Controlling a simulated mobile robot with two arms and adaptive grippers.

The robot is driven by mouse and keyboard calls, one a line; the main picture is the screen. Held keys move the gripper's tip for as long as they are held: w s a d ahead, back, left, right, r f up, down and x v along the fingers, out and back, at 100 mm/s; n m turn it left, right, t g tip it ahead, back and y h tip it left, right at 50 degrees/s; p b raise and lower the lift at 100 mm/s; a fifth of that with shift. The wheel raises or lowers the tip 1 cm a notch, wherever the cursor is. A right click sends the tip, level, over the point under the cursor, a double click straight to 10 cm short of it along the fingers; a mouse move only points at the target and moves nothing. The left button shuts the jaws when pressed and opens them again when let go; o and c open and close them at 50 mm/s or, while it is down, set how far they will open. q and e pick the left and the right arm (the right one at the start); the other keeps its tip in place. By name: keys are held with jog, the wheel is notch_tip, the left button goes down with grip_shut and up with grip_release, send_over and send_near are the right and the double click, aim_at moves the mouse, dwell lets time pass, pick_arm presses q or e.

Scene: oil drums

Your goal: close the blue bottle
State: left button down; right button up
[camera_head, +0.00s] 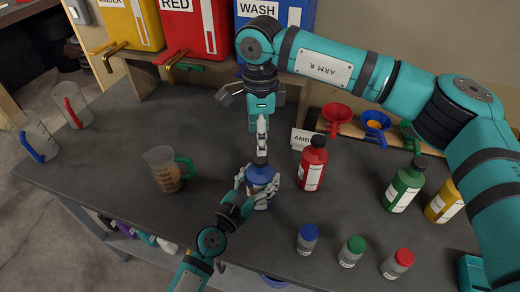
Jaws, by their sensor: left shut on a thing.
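The blue bottle (262,174) stands upright near the middle of the table, with a dark cap (260,162) at its top. My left gripper (260,184) reaches in from below and is shut on the blue bottle, its fingers around the body. They hide part of its sides and label. My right gripper (262,148) points straight down over the blue bottle, with its fingertips at or just above the dark cap. Its fingers show edge-on, so I cannot tell whether they grip the cap.
A jug of brown liquid (166,170) stands left of the blue bottle. A red bottle (313,164) is close on the right, with green (404,187) and yellow (444,203) bottles farther right. Several small lidded jars (307,239) stand in front. Funnels (336,113) rest behind.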

notch_tip(320, 180, up, 4)
jog(key=shift+r, duration=0.1)
pick_arm(q)
jog(key=shift+c, duration=0.3)
grip_release()
jog(key=shift+s, duration=0.1)
jog(key=v, duration=1.1)
jog(key=shift+s+a, duration=0.25)
jog(key=shift+a, duration=0.05)
jog(key=shift+s, duration=0.1)
